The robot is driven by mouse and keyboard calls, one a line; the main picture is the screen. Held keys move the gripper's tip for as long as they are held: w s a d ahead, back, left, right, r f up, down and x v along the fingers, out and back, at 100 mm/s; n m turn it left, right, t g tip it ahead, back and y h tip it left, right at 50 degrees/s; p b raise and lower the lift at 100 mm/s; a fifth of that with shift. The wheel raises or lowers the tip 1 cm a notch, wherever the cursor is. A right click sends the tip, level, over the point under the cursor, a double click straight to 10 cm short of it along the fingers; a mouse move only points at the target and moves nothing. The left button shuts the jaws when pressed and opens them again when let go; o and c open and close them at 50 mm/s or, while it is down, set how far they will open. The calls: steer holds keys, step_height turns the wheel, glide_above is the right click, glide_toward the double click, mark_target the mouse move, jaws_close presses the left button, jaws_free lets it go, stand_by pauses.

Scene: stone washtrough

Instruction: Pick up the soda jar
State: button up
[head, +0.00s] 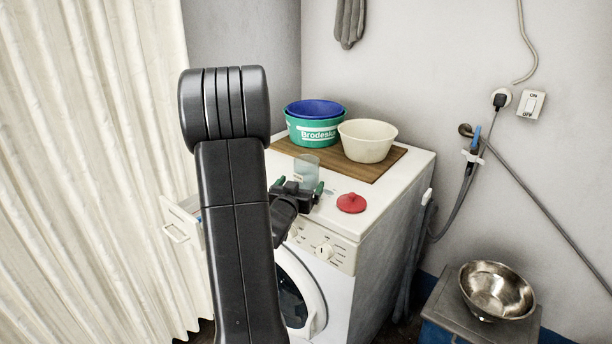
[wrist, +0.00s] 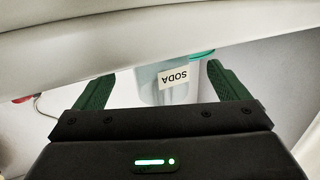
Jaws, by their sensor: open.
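The soda jar (head: 306,170) is a clear, pale bluish jar standing on the white washing machine, near the front edge of the wooden board. My gripper (head: 300,184) is open just in front of it, and its body hides the jar's lower part in the head view. In the wrist view the jar (wrist: 150,86) shows between the two green fingers of my gripper (wrist: 162,70), with its white SODA label upside down. I cannot tell how deep the jar sits between the fingers. A pale band hides part of it.
A red lid (head: 351,203) lies right of my gripper on the washing machine (head: 385,205). A cream bowl (head: 367,141) and a green tub (head: 314,130) with a blue basin (head: 315,108) stand behind on the board (head: 385,166). A steel bowl (head: 497,290) is lower right.

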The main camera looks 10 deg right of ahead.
mark_target(303, 181)
steer(key=x, duration=0.4)
steer(key=shift+w+d, duration=0.15)
steer(key=shift+w, duration=0.15)
steer(key=shift+r, duration=0.1)
steer(key=c, duration=1.2)
